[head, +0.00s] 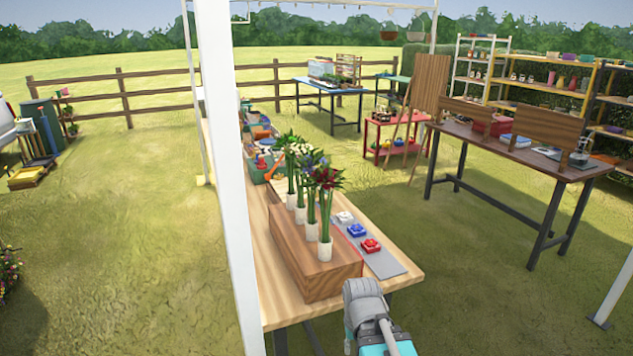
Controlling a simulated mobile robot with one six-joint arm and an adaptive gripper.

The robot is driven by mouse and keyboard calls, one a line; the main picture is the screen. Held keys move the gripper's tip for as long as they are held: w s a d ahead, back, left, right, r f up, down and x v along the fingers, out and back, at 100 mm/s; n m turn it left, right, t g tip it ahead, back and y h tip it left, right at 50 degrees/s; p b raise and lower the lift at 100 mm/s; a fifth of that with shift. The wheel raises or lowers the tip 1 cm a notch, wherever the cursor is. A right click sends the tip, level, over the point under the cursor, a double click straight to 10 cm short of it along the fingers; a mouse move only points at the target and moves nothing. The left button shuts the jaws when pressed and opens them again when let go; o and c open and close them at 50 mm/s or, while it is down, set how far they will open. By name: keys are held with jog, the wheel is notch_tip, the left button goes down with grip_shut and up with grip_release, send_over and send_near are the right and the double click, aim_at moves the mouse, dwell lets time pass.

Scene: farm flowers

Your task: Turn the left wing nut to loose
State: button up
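No wing nut can be made out for certain at this distance. Three small knob-like pieces lie in a row on a grey plate (388,265) at the right side of the near wooden table: a white one (344,217), a blue one (356,230) and a red one (371,245). They are too small to tell whether any is a wing nut or how it is turned. Part of my arm shows at the bottom, in front of the table's near end. My gripper is not in view.
A wooden block (312,262) holding several flower bunches in white sleeves stands left of the plate. A white post (228,160) rises at the table's left. Bins and tools crowd the table's far end. A dark table (515,152) stands to the right, with open grass between.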

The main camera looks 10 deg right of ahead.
notch_tip(320, 180, up, 7)
jog(key=p, duration=0.5)
